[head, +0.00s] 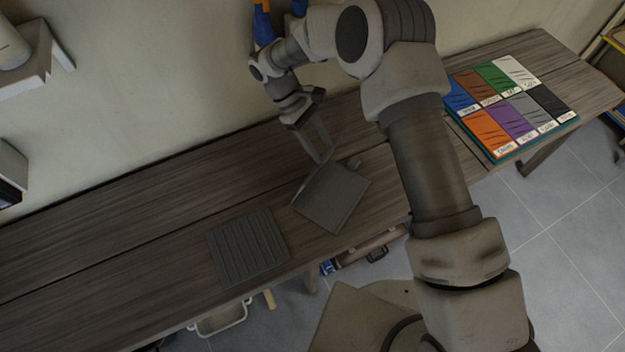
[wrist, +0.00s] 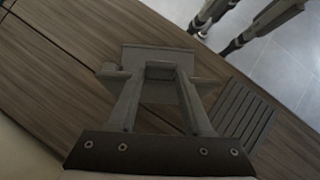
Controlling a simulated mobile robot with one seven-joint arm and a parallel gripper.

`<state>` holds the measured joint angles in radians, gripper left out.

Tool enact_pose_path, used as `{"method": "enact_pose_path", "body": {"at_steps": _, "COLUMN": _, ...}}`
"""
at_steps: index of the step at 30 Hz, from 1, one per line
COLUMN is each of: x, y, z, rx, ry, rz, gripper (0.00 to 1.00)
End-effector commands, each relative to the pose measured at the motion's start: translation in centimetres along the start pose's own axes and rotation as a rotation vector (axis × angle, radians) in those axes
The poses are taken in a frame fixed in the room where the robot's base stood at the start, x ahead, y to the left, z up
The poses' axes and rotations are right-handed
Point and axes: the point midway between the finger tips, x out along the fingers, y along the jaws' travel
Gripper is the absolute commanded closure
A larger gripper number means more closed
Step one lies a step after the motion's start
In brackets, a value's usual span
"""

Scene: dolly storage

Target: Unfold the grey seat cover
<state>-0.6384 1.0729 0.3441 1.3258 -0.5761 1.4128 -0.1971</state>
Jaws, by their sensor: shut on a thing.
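The grey seat cover (head: 333,196) is a smooth, thin, folded-looking piece on the wooden table, near its front edge. In the wrist view it (wrist: 160,54) shows as flat grey parts beyond and between my fingers, with a small block at its left side. My gripper (head: 322,157) reaches down to the cover's far edge and is shut on it. In the wrist view, my gripper's fingertips (wrist: 160,71) are at the cover's edge. How far the cover's panels stand apart is hard to tell.
A ribbed grey panel (head: 248,248) lies flat on the table (head: 130,250) to the left of the cover. It also shows in the wrist view (wrist: 243,112). A board of coloured, labelled tiles (head: 507,157) lies at the right. The table's left part is clear. A wall runs behind.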

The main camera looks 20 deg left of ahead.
Motion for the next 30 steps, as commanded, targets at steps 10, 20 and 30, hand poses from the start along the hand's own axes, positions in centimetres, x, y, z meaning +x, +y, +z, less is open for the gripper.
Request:
{"method": "enact_pose_path", "body": {"at_steps": 10, "x": 0.0, "y": 0.0, "z": -0.4, "rx": 0.0, "ry": -0.015, "rz": 0.001, "gripper": 0.56}}
{"method": "enact_pose_path", "body": {"at_steps": 20, "x": -0.9, "y": 0.1, "z": -3.0, "rx": 0.0, "ry": -0.143, "rz": 0.003, "gripper": 0.56}}
{"method": "enact_pose_path", "body": {"at_steps": 30, "x": -1.9, "y": 0.2, "z": -4.7, "rx": 0.0, "ry": -0.245, "rz": 0.003, "gripper": 0.56}}
